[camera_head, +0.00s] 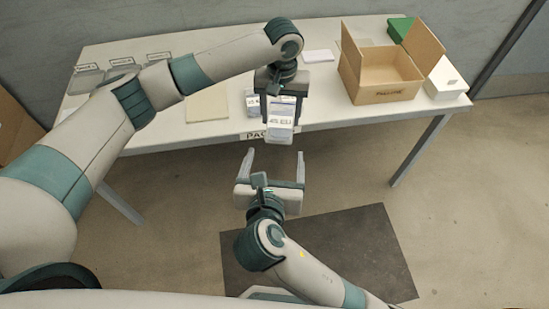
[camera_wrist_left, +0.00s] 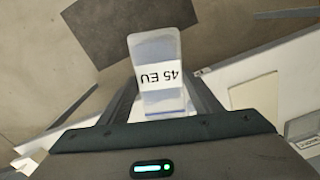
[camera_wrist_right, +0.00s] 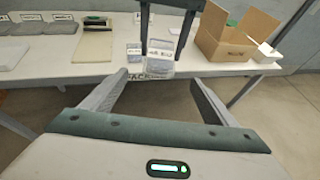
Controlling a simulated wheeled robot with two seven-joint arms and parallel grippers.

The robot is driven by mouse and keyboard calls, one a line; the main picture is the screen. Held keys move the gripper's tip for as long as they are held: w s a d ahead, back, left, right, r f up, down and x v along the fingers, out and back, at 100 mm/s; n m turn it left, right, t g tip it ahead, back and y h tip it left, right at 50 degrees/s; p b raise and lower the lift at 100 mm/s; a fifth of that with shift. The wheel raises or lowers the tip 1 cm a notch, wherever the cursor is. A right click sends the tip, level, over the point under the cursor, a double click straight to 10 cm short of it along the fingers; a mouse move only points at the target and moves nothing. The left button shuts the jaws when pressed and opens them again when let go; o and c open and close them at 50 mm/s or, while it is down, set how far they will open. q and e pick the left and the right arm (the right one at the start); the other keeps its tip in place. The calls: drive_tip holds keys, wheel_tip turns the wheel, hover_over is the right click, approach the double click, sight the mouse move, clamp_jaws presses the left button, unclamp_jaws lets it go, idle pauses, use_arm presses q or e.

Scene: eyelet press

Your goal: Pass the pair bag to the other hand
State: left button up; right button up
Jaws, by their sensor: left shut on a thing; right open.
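The pair bag (camera_head: 281,122) is a clear bag with a white label; the label reads 45 EU in the left wrist view (camera_wrist_left: 160,75). My left gripper (camera_head: 283,97) is shut on the bag and holds it at the table's front edge. My right gripper (camera_head: 274,155) is open and empty, below and in front of the bag, with its fingers pointing toward it. In the right wrist view the bag (camera_wrist_right: 160,68) hangs beyond and between the open fingers, apart from them.
A dark mat (camera_head: 345,250) covers part of the floor.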

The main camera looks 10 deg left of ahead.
sight(279, 133)
drive_tip(key=shift+w, duration=0.1)
drive_tip(key=shift+x, duration=6)
drive_tip(key=shift+f, duration=0.1)
drive_tip(key=shift+c, duration=0.5)
drive_tip(key=c, duration=1)
use_arm(q)
drive_tip(key=o, duration=1.3)
use_arm(e)
drive_tip(key=shift+c, duration=0.5)
use_arm(q)
drive_tip(key=shift+r, duration=0.1)
wheel_tip(279, 133, up, 12)
drive_tip(key=shift+w, duration=0.1)
